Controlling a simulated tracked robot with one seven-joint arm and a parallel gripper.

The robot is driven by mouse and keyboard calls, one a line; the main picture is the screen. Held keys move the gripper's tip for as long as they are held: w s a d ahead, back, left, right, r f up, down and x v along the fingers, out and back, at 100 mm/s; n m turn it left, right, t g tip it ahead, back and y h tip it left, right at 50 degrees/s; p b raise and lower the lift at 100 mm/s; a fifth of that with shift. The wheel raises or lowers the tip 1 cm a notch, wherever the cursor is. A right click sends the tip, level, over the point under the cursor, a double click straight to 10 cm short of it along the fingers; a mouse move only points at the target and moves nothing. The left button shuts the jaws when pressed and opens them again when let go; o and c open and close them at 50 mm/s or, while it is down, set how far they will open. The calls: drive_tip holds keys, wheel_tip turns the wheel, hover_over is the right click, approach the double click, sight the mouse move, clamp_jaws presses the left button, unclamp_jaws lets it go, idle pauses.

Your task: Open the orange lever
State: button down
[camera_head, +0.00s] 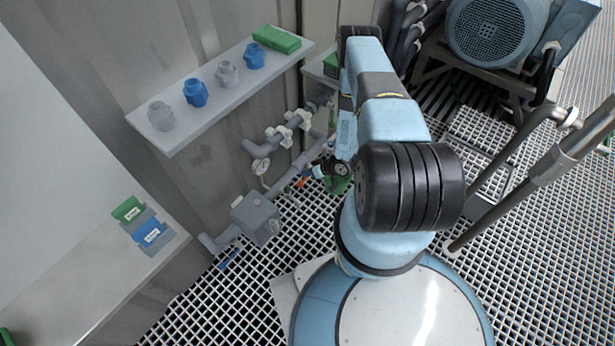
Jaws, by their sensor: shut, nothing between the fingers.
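The orange lever (302,183) is a small spot on the grey pipework near the wall, left of my arm. My gripper (316,172) is at the end of my arm, just right of and slightly above the lever. It is small and partly hidden by my own arm. It looks shut, with nothing held. I cannot tell whether its fingertips touch the lever. The exact angle of the lever is too small to read.
Grey pipes with valves, a gauge (260,166) and a grey box (255,218) run along the wall. A shelf (283,52) with blue and grey fittings juts out above. A bench (70,285) stands at left, a motor (497,32) at top right. Grated floor is open at lower left.

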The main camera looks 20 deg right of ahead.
drive_tip(key=s+d+r, duration=0.3)
drive_tip(key=s+r, duration=0.3)
drive_tip(key=r, duration=0.1)
drive_tip(key=shift+d+r, duration=0.35)
drive_tip(key=shift+d, duration=0.05)
